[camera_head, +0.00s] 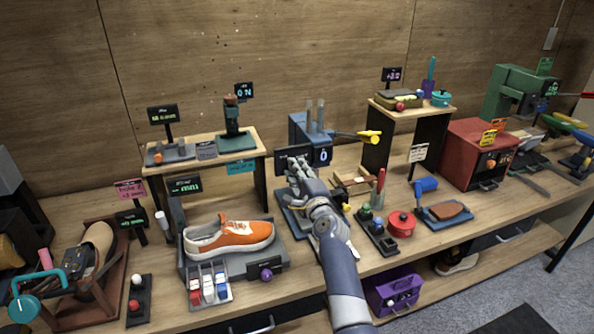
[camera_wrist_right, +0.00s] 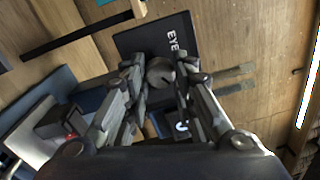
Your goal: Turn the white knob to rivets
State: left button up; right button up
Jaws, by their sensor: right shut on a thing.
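My right gripper (camera_wrist_right: 158,82) is shut on the knob, one finger on each side. In the head view my right gripper (camera_head: 298,168) is at the blue press (camera_head: 308,128), just in front of its dark panel, and hides the knob there. The press has a yellow-ended lever (camera_head: 368,137) and a small display (camera_head: 323,156) reading 0. My left gripper is not in view.
An orange sneaker (camera_head: 232,238) sits on a grey stand left of my right arm. A small raised shelf (camera_head: 205,148) stands to the left of the press.

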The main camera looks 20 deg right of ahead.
jog(key=shift+m, duration=0.3)
jog(key=o, duration=1.1)
